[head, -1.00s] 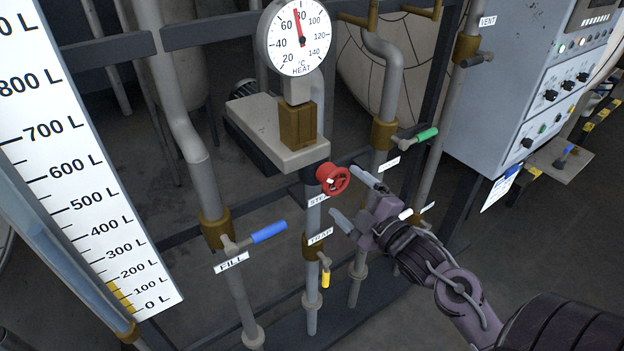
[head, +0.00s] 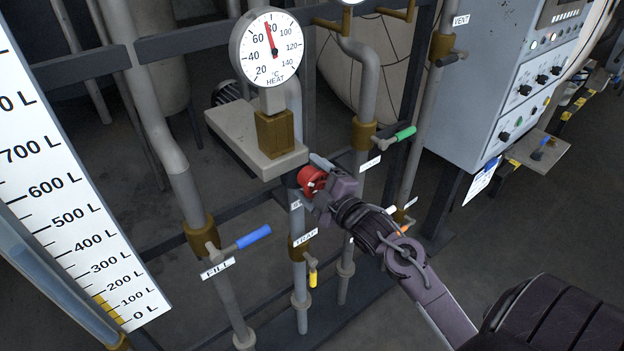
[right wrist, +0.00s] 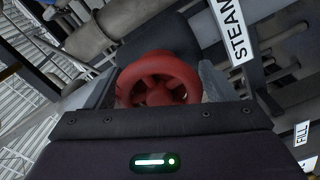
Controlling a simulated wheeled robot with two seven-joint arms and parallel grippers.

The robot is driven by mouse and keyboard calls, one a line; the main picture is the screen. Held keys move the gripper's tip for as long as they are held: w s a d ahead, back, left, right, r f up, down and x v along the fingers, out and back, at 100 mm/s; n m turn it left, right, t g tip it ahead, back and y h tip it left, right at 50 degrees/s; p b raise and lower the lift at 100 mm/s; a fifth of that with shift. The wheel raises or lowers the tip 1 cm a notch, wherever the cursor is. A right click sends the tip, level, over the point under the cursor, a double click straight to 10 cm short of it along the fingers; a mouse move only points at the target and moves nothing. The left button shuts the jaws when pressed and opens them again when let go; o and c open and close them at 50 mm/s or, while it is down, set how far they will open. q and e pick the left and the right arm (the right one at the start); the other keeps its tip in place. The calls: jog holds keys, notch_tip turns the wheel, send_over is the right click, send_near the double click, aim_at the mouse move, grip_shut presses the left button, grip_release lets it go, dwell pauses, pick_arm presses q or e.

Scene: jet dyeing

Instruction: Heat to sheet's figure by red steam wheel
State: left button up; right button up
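The red steam wheel (head: 311,178) sits on a vertical pipe below the heat gauge. My right gripper (head: 314,184) is at the wheel with one finger on each side of it. In the right wrist view the red wheel (right wrist: 158,82) lies between the two fingers, which look spread; I cannot tell whether they touch its rim. The round heat gauge (head: 285,62) has its red needle a little short of 80 °C. A white sheet (head: 481,182) hangs on the grey cabinet, too small to read. My left gripper is not in view.
A blue-handled fill valve (head: 252,237) stands left of the wheel, and a yellow-handled trap valve (head: 313,279) below it. A green-handled valve (head: 405,133) is to the right. A litre scale (head: 60,200) fills the left. The grey control cabinet (head: 500,80) stands at right.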

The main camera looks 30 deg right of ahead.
jog(key=c, duration=0.7)
jog(key=shift+r+m+p, duration=0.1)
jog(key=shift+m+p, duration=0.7)
jog(key=m+p, duration=0.2)
jog(key=m, duration=0.1)
jog(key=shift+p, duration=0.3)
jog(key=m+p, duration=0.2)
jog(key=m, duration=0.1)
jog(key=shift+m, duration=0.3)
jog(key=shift+m+p, duration=0.55)
jog(key=shift+m, duration=0.35)
jog(key=shift+f, duration=0.2)
